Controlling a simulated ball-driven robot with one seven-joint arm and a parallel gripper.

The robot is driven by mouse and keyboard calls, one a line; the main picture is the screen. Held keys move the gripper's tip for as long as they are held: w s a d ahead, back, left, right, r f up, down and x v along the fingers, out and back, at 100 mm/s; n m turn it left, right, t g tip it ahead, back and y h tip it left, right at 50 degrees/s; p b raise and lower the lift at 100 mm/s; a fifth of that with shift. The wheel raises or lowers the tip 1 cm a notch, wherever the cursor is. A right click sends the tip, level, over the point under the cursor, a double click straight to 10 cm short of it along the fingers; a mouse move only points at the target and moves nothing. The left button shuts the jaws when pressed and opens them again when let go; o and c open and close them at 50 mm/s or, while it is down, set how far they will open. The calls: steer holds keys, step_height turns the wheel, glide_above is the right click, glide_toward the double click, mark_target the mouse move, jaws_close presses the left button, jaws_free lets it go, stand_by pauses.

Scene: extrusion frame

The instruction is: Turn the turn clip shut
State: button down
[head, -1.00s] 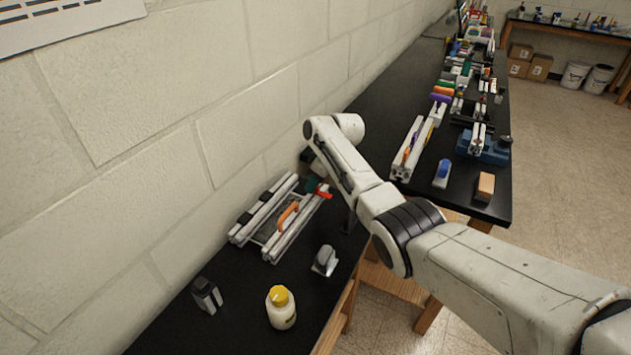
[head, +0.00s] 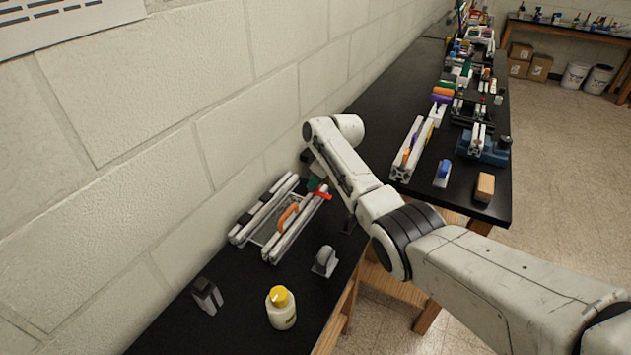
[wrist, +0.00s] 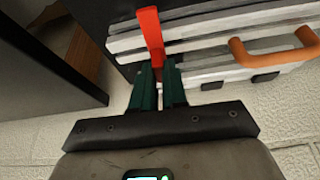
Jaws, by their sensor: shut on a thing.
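The turn clip is a red bar (wrist: 150,32) at the end of the pale extrusion frame (wrist: 210,32). In the wrist view it lies across the end of the rails, its lower end between my fingertips. It also shows as a small red piece in the head view (head: 323,192), at the frame's far right end. My gripper (wrist: 158,68), with dark green fingers, is shut on the clip's lower end. In the head view the gripper (head: 313,182) is small and partly hidden by my arm. The clip's pivot is not clear.
An orange handle (head: 288,216) stands on the frame. A block wall (head: 160,170) runs close behind. More fixtures fill the far bench.

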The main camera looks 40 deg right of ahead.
steer(key=m+h, duration=0.1)
steer(key=m, duration=0.1)
steer(key=m+p, duration=0.1)
steer(key=m, duration=0.1)
steer(key=shift+a+m+h, duration=0.2)
steer(key=shift+m+h, duration=0.1)
steer(key=shift+h, duration=0.1)
steer(key=m+h, duration=0.1)
steer(key=m, duration=0.1)
steer(key=m+h+b, duration=0.1)
steer(key=m, duration=0.2)
steer(key=shift+a+f, duration=0.1)
steer(key=shift+f, duration=0.05)
steer(key=m+g+b, duration=0.1)
steer(key=m+b, duration=0.1)
steer(key=m+g+h+b, duration=0.1)
steer(key=m+b, duration=0.1)
steer(key=m, duration=0.1)
steer(key=shift+w+a+h, duration=0.1)
steer(key=shift+w+h, duration=0.1)
steer(key=shift+h, duration=0.1)
steer(key=shift+m+g+b, duration=0.4)
steer(key=shift+m+b, duration=0.9)
steer(key=shift+m, duration=0.1)
steer(key=c, duration=1.2)
jaws_free()
steer(key=shift+o, duration=0.2)
steer(key=shift+r, duration=0.2)
